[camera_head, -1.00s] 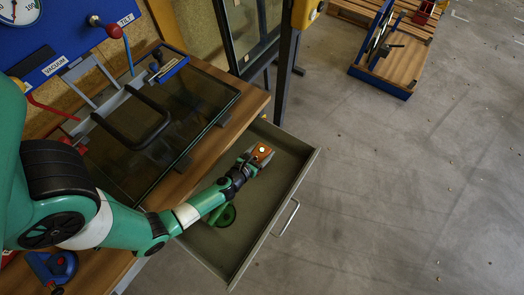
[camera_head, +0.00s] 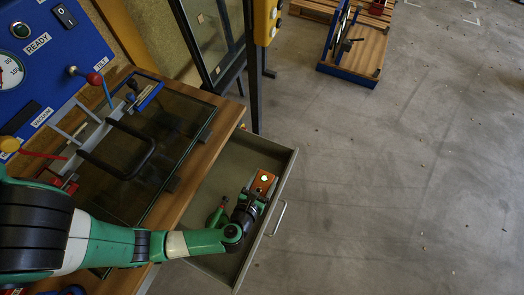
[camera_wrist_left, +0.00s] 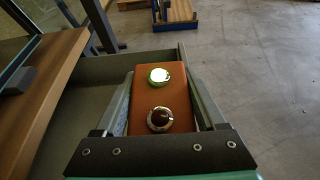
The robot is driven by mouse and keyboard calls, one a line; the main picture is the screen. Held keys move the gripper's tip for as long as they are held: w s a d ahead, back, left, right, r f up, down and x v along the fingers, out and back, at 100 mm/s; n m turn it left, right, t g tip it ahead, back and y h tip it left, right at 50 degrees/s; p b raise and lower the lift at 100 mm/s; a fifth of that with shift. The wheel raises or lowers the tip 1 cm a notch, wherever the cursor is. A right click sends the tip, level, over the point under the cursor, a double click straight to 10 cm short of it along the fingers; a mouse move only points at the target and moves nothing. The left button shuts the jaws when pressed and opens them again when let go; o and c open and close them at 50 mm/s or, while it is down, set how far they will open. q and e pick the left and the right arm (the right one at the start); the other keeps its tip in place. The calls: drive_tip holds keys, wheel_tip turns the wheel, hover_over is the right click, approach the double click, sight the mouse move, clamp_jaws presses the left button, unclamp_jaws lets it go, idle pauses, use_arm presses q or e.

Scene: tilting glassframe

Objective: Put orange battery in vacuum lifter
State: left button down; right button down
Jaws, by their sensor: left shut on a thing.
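The orange battery (camera_head: 261,186) is a box with a bright round light on top. In the left wrist view the battery (camera_wrist_left: 150,98) also shows a dark round knob with a metal ring. My left gripper (camera_head: 259,187) is shut on it, one finger on each side, over the open drawer. What looks like the vacuum lifter (camera_head: 118,170), a grey frame with a black U-shaped handle, lies on the glass pane at the left. My right gripper is in neither view.
A blue panel (camera_head: 80,45) stands at the back left.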

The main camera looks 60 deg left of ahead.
use_arm(q)
drive_tip(key=shift+w+d+r, duration=0.1)
drive_tip(key=shift+d, duration=0.2)
drive_tip(key=d+r+p, duration=0.2)
drive_tip(key=r+p, duration=1.3)
drive_tip(key=r, duration=0.4)
drive_tip(key=d+r+m+h+p, duration=0.1)
drive_tip(key=d+r+p, duration=0.1)
drive_tip(key=r+p, duration=1.4)
wheel_tip(320, 180, up, 4)
drive_tip(key=shift+t+p, duration=0.3)
